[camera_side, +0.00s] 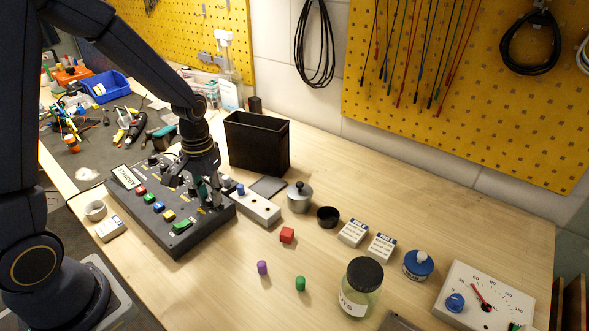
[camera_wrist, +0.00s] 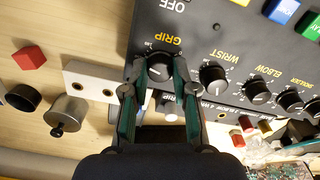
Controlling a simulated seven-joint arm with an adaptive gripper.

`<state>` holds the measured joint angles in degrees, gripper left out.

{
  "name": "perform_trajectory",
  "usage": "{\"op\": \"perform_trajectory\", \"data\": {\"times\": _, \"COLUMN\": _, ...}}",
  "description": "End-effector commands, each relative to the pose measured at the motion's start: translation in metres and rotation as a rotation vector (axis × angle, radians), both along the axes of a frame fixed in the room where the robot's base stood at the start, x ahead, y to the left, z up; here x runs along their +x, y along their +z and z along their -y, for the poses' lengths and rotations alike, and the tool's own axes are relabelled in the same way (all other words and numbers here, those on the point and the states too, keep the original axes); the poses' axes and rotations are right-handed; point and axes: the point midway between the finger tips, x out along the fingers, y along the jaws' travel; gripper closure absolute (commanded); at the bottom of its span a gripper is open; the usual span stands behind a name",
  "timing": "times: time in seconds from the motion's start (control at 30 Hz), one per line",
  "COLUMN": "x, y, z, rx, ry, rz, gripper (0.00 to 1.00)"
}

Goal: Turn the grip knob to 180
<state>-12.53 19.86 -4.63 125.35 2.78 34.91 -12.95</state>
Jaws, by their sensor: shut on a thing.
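The grip knob (camera_wrist: 160,66) is a round dark knob on the dark control box (camera_wrist: 215,22), beside the yellow GRIP label in the wrist view. My gripper (camera_wrist: 160,72) has its two fingers on either side of this knob and is shut on it. In the side view my gripper (camera_side: 207,203) reaches down to the right end of the control box (camera_side: 172,246), and the knob is hidden there by the fingers. I cannot read the knob's pointer or scale between the fingers.
The wrist knob (camera_wrist: 214,79) sits close beside the gripper. A pale block with holes (camera_side: 262,212) and a black bin (camera_side: 258,143) stand near the box. A red cube (camera_side: 287,235), a jar (camera_side: 359,290) and a dial gauge (camera_side: 470,291) are farther right.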

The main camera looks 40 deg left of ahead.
Motion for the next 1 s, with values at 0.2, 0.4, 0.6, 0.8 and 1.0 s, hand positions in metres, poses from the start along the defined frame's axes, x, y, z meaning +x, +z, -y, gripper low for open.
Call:
{"op": "perform_trajectory", "data": {"times": 0.2, "x": 0.0007, "y": 0.0007, "z": -0.0001, "rx": 0.000, "ry": -0.190, "rz": 0.002, "gripper": 1.00}}
{"op": "perform_trajectory", "data": {"times": 0.4, "x": 0.0009, "y": 0.0008, "z": 0.0004, "rx": 0.000, "ry": -0.333, "rz": 0.002, "gripper": 1.00}}
{"op": "perform_trajectory", "data": {"times": 0.6, "x": 0.0009, "y": 0.0008, "z": 0.0002, "rx": 0.001, "ry": -0.427, "rz": 0.003, "gripper": 1.00}}
{"op": "perform_trajectory", "data": {"times": 0.8, "x": 0.0010, "y": 0.0009, "z": 0.0003, "rx": 0.001, "ry": -0.475, "rz": 0.003, "gripper": 1.00}}
{"op": "perform_trajectory", "data": {"times": 1.0, "x": 0.0011, "y": 0.0009, "z": 0.0004, "rx": 0.001, "ry": -0.489, "rz": 0.003, "gripper": 1.00}}
